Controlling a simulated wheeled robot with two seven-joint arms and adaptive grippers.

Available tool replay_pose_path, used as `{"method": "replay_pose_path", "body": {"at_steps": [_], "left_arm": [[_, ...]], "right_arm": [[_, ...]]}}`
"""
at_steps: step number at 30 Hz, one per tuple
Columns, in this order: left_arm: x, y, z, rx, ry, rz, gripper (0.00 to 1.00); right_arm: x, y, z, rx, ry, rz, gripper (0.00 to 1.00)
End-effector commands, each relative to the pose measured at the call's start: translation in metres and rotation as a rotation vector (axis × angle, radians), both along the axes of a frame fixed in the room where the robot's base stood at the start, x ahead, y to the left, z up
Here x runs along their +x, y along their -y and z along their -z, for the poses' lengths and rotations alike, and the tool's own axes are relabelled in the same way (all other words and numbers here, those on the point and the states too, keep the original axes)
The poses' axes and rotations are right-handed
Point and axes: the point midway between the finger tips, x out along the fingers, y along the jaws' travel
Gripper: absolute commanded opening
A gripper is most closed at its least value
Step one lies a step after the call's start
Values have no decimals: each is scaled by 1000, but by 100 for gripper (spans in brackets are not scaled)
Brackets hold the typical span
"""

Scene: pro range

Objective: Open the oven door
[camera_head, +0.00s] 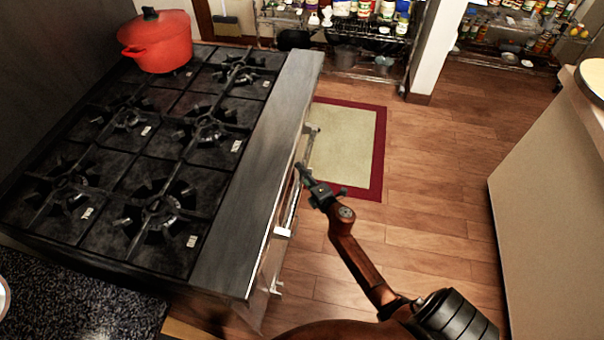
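The oven is the front of the range (262,178), seen steeply from above at the left. Its front face is foreshortened, so how far the door stands open is hard to tell. A metal door handle (283,233) shows along that front. My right gripper (303,170) is beside the upper part of the front, with its fingertips pointing at it. The fingers overlap the front's edge in the picture; I cannot tell whether they touch the handle or grip it. My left gripper is not in view.
A red pot (158,42) stands on the far burners. A red-bordered mat (345,145) lies on the wooden floor (430,190) before the range. A counter (545,200) stands at the right. Stocked shelves (345,40) and a white post (432,50) are at the back.

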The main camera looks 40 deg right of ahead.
Motion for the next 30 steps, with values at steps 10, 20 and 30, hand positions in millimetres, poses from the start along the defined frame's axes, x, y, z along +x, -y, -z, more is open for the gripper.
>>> {"method": "replay_pose_path", "body": {"at_steps": [10,20,30], "left_arm": [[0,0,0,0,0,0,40],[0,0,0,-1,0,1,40],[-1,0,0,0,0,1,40]], "right_arm": [[-1,0,0,0,-1,0,18],[-1,0,1,1,-1,0,0],[-1,0,1,1,-1,0,0]]}}
